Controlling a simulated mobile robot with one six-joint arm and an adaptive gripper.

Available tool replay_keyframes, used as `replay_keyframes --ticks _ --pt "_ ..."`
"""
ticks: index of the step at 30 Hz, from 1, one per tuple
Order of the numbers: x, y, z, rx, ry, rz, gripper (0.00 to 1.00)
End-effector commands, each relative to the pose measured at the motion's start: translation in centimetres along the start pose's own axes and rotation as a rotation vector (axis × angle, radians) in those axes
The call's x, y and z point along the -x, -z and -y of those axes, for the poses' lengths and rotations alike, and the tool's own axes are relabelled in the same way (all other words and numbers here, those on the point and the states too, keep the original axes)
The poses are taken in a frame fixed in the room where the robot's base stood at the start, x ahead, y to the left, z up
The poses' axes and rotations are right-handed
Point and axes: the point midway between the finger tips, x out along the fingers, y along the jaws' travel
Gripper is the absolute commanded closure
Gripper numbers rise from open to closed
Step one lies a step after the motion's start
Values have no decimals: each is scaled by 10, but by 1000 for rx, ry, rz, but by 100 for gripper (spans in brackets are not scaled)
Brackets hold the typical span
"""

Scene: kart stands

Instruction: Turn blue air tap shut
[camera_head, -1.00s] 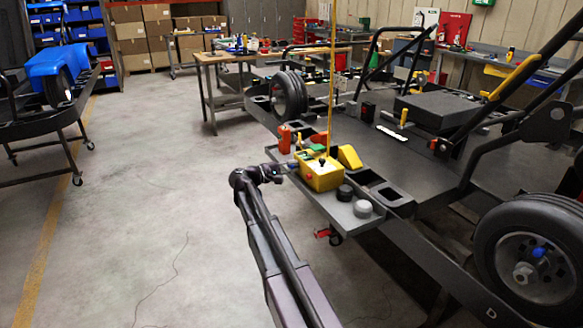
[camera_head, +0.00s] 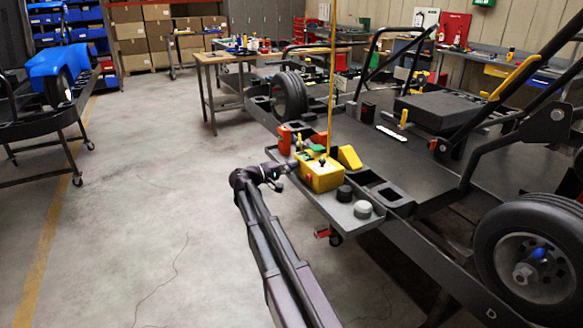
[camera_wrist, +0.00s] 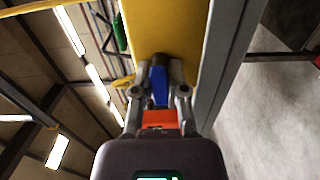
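The blue air tap (camera_wrist: 158,86) shows in the wrist view as a small blue lever in front of a yellow box face. My gripper (camera_wrist: 160,72) has one finger on each side of it. The fingers stand apart with the blue part between them; I cannot tell whether both press on it. An orange-red part (camera_wrist: 160,119) sits between the finger bases. In the head view my gripper (camera_head: 289,168) is at the left side of the yellow box (camera_head: 320,174), and the tap is too small or hidden to make out there.
The yellow box stands on a grey side tray (camera_head: 338,212) of the kart stand, with a thin yellow pole rising behind it. Black and grey round knobs (camera_head: 362,209) are to its right. Orange and green items are behind it. The floor (camera_head: 140,190) to the left is clear.

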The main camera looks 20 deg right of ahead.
Motion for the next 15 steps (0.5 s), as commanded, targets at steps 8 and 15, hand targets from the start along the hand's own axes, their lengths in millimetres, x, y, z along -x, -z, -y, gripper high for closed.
replay_keyframes --ticks 8,15 --pt "0 0 0 0 1 1 66" --pt "2 0 0 0 0 0 66"
